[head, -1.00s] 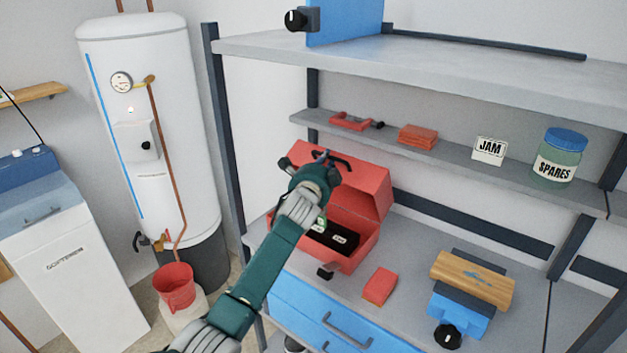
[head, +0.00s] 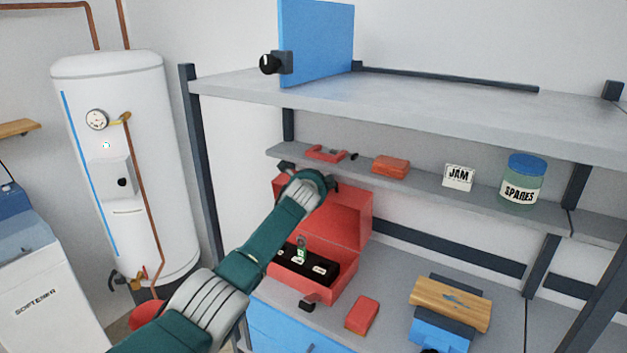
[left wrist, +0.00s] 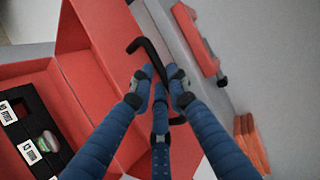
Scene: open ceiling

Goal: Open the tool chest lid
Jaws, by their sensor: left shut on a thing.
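The red tool chest (head: 338,290) stands on the bench, with its lid (head: 345,213) raised and leaning back on the far side. Its dark inside with small white labels is visible, and a small silver-green item (head: 301,250) shows there. My left gripper (head: 322,185) is at the raised lid's top. In the left wrist view my left gripper (left wrist: 158,92) is shut on the black bar handle (left wrist: 146,50) of the red lid (left wrist: 95,95); the fingers hide part of the handle. My right gripper is out of view.
A red block (head: 362,315) and a wood piece (head: 450,303) in a blue vise are to the right.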

